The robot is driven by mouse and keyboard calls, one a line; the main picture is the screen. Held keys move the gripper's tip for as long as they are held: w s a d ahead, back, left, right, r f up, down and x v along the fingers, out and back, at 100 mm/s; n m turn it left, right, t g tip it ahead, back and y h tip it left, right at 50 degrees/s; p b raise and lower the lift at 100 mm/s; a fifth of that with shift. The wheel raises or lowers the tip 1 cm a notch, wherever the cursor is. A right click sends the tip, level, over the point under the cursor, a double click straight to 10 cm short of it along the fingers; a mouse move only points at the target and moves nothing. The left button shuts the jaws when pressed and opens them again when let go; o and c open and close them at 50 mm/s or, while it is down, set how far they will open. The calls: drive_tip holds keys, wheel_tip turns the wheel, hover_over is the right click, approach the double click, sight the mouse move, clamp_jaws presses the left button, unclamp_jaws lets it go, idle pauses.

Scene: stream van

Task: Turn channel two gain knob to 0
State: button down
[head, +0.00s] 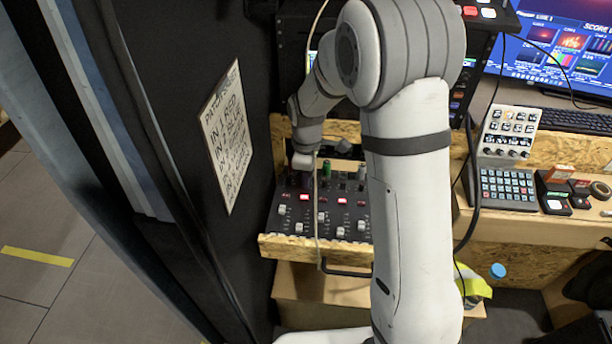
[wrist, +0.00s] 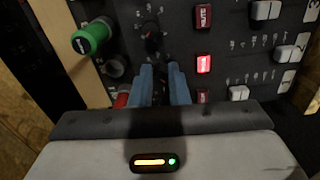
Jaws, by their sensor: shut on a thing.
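The mixer panel (head: 312,222) is dark, with several knobs, lit red buttons and white slider caps. My gripper (wrist: 160,70) is over the panel in the wrist view, its two blue-grey fingers straddling a small dark knob (wrist: 158,90), which is mostly hidden between them. The gripper is shut on this knob. Its pointer and setting cannot be read, nor can I confirm the channel from the labels. Another black knob (wrist: 153,42) stands just beyond the fingertips. In the head view my wrist covers the fingers and the held knob.
A green knob (wrist: 90,38) and a red-capped knob (wrist: 121,100) stand left of the fingers in the wrist view. A lit red button (wrist: 204,64) is to the right. A sign board (head: 226,135) on the dark wall and a thin cable (head: 317,215) are near the arm.

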drive_tip(key=shift+n, duration=0.5)
drive_tip(key=c, duration=1.4)
unclamp_jaws()
wheel_tip(320, 180, up, 8)
drive_tip(key=shift+f, duration=0.2)
drive_tip(key=shift+r, duration=0.15)
